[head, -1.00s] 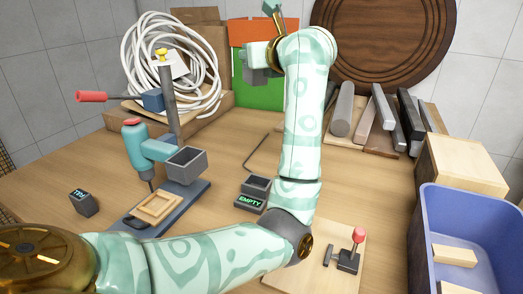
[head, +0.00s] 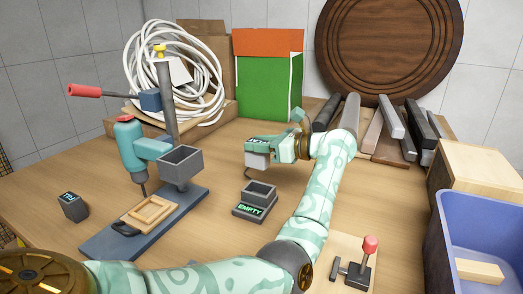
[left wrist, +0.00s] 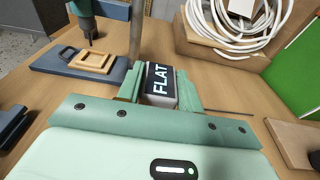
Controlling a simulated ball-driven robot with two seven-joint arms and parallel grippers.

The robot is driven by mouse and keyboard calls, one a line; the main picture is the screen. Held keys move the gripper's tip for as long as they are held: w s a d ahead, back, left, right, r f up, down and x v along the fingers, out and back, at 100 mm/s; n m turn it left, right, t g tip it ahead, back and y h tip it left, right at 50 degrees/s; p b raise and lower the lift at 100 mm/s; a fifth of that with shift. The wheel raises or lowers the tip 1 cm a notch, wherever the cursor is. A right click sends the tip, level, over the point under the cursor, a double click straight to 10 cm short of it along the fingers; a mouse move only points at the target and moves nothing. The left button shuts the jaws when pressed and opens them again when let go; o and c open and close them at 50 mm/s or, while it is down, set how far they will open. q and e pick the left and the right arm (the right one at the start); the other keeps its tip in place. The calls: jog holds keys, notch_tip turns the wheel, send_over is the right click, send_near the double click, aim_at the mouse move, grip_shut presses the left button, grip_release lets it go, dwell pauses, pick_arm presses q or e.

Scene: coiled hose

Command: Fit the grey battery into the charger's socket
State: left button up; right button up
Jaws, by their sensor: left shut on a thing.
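My left gripper (head: 262,152) is shut on the grey battery (head: 257,161) and holds it in the air above and just behind the charger. In the left wrist view the battery (left wrist: 161,84) sits between the fingers, with a dark face reading "FLAT". The charger (head: 250,212) stands on the table with a green "EMPTY" display on its front. Its socket (head: 261,190) is an open-topped grey box, and its inside looks vacant. The battery is apart from the socket. My right gripper is not in view.
A dark block with a lit label (head: 73,206) stands at the left. A drill press (head: 150,225) with a grey bin (head: 181,163) is left of the charger. A lever board (head: 345,256) and a blue crate (head: 450,215) are at the right. Green box (head: 268,88) and coiled hose stand behind.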

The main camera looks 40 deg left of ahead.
aim_at(261, 170)
pick_arm(q)
jog(key=shift+o, duration=0.2)
jog(key=shift+f, duration=0.1)
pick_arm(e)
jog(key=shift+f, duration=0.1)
